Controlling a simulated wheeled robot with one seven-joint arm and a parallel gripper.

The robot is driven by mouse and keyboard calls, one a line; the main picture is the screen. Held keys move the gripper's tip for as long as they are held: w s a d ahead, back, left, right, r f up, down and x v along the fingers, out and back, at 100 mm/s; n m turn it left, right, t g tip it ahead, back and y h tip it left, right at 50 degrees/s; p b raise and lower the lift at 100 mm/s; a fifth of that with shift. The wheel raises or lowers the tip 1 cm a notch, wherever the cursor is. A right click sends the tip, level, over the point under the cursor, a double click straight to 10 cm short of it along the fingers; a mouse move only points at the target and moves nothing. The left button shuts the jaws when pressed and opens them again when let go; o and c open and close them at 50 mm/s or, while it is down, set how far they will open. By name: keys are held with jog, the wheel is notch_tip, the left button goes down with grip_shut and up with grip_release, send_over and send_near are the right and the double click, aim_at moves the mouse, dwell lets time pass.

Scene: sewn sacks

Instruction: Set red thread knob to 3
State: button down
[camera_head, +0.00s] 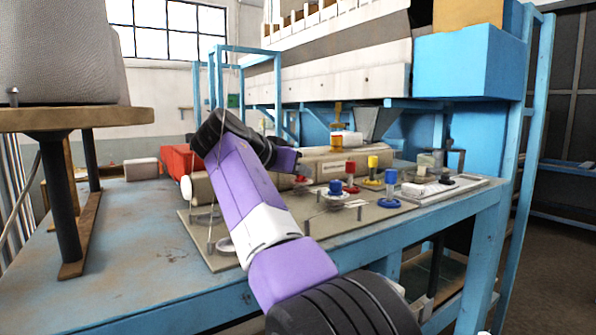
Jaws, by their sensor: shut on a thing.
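My purple, white and black arm reaches across the workbench from the bottom of the view and bends right at its far end. My gripper (297,168) is at the sewing machine's near side, small and partly hidden by my own wrist. It is shut on the small red knob (302,179), which shows just below it. The knob's dial marks and its setting are too small to read. The beige machine body (338,161) lies behind the knob.
A blue knob (336,186), a red post (351,169), a yellow knob (373,162) and another blue knob (391,179) stand to the right on the machine plate (355,222). A red box (180,160) is behind my arm.

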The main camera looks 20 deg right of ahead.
jog(key=shift+f, duration=0.15)
jog(key=c, duration=1.2)
grip_release()
jog(key=shift+c, duration=0.2)
jog(key=shift+n+t+y, duration=0.4)
jog(key=shift+n, duration=0.1)
